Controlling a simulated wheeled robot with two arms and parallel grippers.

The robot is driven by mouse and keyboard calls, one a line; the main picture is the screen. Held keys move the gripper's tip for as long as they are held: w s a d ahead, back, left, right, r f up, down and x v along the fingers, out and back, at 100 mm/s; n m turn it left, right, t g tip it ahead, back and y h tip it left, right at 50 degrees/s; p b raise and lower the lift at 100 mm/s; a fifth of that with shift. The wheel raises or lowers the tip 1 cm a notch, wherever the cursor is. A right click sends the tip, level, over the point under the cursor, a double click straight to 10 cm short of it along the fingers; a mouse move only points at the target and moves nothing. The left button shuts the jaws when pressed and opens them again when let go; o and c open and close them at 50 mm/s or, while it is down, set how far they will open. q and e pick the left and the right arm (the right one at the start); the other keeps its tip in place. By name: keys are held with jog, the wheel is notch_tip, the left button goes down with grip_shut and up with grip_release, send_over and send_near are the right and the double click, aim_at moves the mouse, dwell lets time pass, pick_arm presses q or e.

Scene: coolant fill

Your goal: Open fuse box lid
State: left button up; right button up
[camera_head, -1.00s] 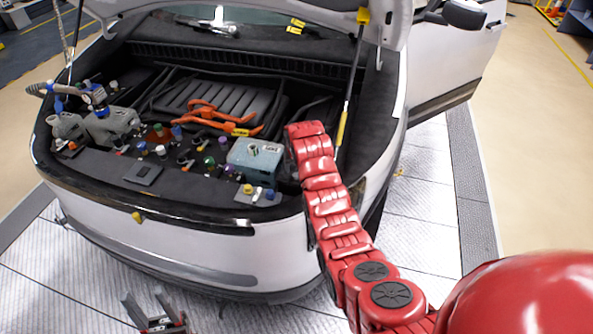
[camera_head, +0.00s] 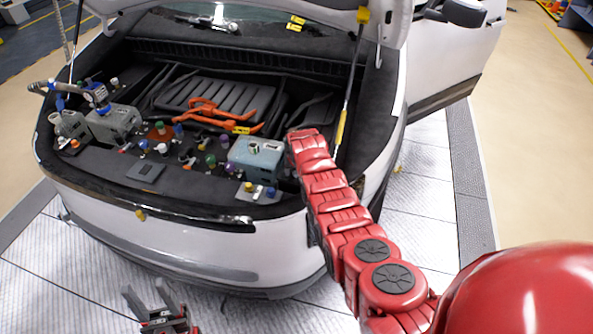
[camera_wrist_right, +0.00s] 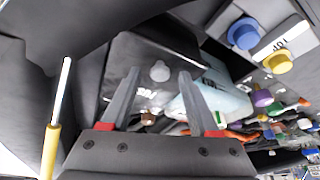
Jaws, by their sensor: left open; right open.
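The dark box with a round grey knob (camera_wrist_right: 160,71) on its lid, likely the fuse box (camera_wrist_right: 125,62), is in the right wrist view. Part of a white label shows on it. In the head view my right arm seems to cover it. My right gripper (camera_wrist_right: 158,76) is open, its two fingers pointing at the box with the knob between their tips. I cannot tell whether they touch the box. In the head view the right gripper is hidden behind its red arm. My left gripper (camera_head: 144,288) is open and empty, low in front of the car's bumper.
A light blue tank (camera_head: 256,160) stands beside the right arm; it also shows in the right wrist view (camera_wrist_right: 222,98). Several coloured caps and orange cables (camera_head: 215,115) fill the bay. A yellow-sleeved strut (camera_head: 341,128) rises at the right. Floor around the car is clear.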

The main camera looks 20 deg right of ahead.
jog(key=shift+c, duration=0.2)
grip_shut()
dwell(1.1)
